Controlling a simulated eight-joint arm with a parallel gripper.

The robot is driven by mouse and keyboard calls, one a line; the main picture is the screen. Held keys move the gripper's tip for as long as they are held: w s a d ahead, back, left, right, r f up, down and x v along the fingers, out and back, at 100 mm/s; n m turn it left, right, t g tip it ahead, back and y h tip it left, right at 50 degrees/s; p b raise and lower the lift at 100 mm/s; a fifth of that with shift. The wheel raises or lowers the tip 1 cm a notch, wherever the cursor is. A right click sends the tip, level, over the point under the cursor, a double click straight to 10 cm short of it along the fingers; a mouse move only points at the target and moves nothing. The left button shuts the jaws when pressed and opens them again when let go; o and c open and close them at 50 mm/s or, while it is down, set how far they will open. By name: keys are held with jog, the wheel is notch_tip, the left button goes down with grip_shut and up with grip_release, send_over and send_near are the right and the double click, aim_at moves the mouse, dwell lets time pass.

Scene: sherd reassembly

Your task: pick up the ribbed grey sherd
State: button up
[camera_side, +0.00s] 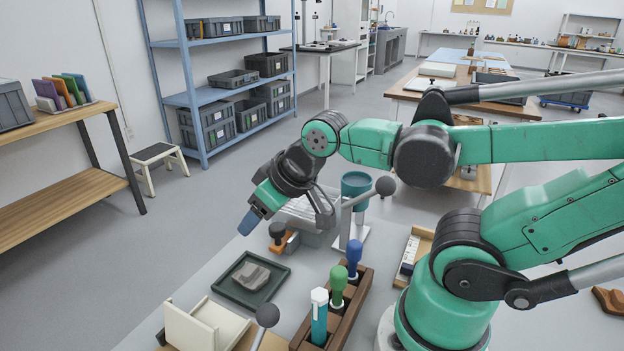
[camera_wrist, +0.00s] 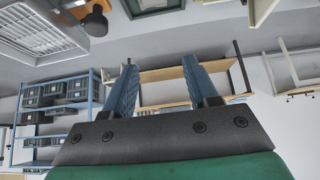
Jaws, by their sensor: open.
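The grey sherd (camera_side: 251,276) lies in a shallow dark green tray (camera_side: 234,296) on the grey table in the side view. Its ribs are too small to make out clearly. My gripper (camera_side: 249,222) is above and behind the tray, tilted down to the left, well apart from the sherd. In the wrist view my gripper (camera_wrist: 163,70) shows two blue fingers spread apart with nothing between them. Part of the tray's rim (camera_wrist: 150,12) shows at the top edge of that view; the sherd is not visible there.
A brown rack (camera_side: 350,312) with teal, green and blue handled tools stands right of the tray. A cream holder (camera_side: 205,328) is in front.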

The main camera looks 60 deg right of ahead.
jog(key=o, duration=0.4)
jog(key=shift+w, duration=0.1)
jog(key=g, duration=0.6)
send_over(251, 270)
notch_tip(251, 270, down, 6)
jog(key=shift+f, duration=0.1)
jog(key=shift+w+f+g, duration=0.1)
jog(key=shift+f+g, duration=0.5)
jog(key=shift+f, duration=2.75)
